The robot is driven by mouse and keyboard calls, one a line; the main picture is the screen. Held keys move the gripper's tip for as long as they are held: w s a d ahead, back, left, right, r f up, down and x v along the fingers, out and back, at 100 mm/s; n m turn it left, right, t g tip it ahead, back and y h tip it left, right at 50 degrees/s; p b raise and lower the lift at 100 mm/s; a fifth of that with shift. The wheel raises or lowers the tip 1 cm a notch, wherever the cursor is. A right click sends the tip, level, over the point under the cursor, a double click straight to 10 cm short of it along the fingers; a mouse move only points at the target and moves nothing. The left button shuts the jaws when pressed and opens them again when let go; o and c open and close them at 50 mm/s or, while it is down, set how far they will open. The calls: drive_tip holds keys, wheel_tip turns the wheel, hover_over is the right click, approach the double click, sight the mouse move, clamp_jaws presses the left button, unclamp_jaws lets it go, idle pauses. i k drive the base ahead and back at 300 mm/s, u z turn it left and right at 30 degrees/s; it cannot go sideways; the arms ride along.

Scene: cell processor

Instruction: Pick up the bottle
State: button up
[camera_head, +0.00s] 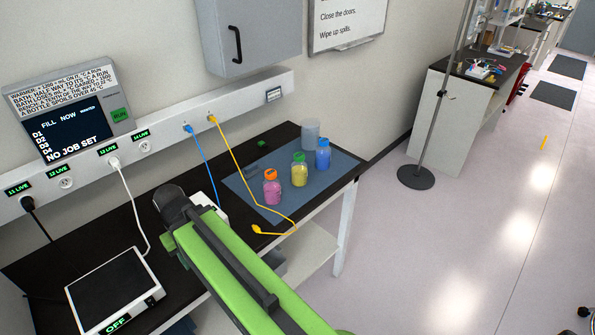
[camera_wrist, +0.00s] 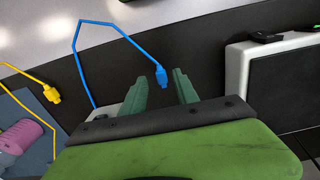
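Three bottles stand on a blue mat (camera_head: 237,183) on the black bench: a pink one with an orange cap (camera_head: 271,189), a yellow one with a green cap (camera_head: 299,171) and a blue one with a blue cap (camera_head: 323,155). The task does not say which bottle. The pink bottle also shows at the left edge of the wrist view (camera_wrist: 14,141). My gripper (camera_wrist: 158,78) is open, its green fingers apart with no bottle between them. In the head view my gripper (camera_head: 172,212) is over the bench, left of the mat and bottles; its fingertips are largely hidden.
A blue cable (camera_head: 205,165) ends near my fingers. A yellow cable (camera_head: 246,165) crosses the mat beside the pink bottle. A grey cylinder (camera_head: 310,133) stands behind the bottles. A flat device reading OFF (camera_head: 112,288) sits front left. A wall cabinet (camera_head: 250,35) hangs above.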

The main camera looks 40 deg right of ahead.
sight(299, 167)
drive_tip(key=i, duration=0.9)
drive_tip(key=u, duration=0.05)
